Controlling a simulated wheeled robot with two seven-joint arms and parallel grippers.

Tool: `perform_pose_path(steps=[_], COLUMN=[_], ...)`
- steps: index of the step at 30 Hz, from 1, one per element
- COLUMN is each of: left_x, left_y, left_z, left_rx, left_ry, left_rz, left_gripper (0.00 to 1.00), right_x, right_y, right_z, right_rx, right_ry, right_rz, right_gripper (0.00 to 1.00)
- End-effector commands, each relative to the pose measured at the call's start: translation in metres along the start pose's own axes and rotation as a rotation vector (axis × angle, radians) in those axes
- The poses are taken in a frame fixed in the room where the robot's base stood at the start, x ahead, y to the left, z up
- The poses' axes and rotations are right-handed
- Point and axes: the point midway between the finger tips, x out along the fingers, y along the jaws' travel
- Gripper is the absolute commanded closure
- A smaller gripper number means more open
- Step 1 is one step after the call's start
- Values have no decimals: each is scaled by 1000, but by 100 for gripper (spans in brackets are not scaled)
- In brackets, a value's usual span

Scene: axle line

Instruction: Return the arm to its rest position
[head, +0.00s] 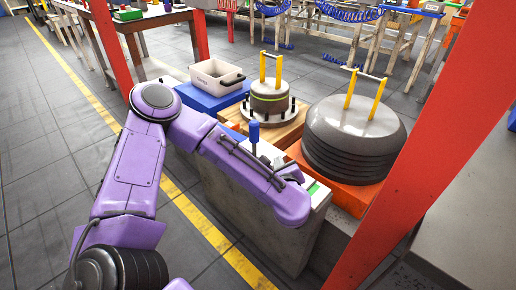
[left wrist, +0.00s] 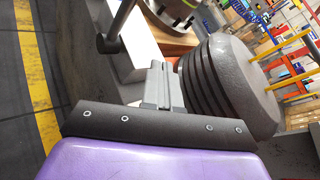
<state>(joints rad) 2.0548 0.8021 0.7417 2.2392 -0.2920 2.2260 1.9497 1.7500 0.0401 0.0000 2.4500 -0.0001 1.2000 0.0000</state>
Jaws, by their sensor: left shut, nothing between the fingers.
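My purple left arm (head: 135,165) comes in from the lower left, bends at a high elbow and reaches right over the front of a concrete-grey bench. In the head view the forearm's end hides most of the left gripper. In the left wrist view the left gripper's grey fingers (left wrist: 160,72) are together, with nothing between them. They point toward a pale block and a dark ribbed disc stack (left wrist: 222,85). I cannot tell whether they touch anything. My right gripper is not in view.
A dark disc stack (head: 352,138) with yellow handles sits on an orange base. A smaller hub (head: 270,101) stands on a wooden block. A white bin (head: 216,78) sits behind left. A blue-handled tool (head: 254,136) stands beside the forearm. Red posts (head: 430,130) flank the bench; floor at left is clear.

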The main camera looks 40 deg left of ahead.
Motion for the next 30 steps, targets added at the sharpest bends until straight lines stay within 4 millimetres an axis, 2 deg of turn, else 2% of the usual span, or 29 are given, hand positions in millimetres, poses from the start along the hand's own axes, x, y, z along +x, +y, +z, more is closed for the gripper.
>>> perform_pose_path(steps=[14, 17, 20, 23, 24, 25, 27, 30], left_x=[0, -4, -22, -56, -71, -83, -108, -135], left_y=[0, 0, 8, 45, 69, 88, 138, 204], left_z=[0, -6, -37, -86, -103, -113, -125, -121], left_rx=[0, 93, 525, 1265, 1582, 1813, 2312, 2864], left_ry=[0, 17, 92, 201, 240, 265, 309, 335], left_rz=[0, -17, -106, -299, -403, -489, -714, -1072], left_gripper=[100, 100, 100, 100, 100, 100, 100, 100], right_x=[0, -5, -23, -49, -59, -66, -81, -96], right_y=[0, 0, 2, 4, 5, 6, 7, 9], right_z=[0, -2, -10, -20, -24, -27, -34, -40], right_rx=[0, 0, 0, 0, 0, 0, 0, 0], right_ry=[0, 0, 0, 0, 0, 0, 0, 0], right_rz=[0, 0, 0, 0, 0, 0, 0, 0], right_gripper=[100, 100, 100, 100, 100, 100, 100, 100])
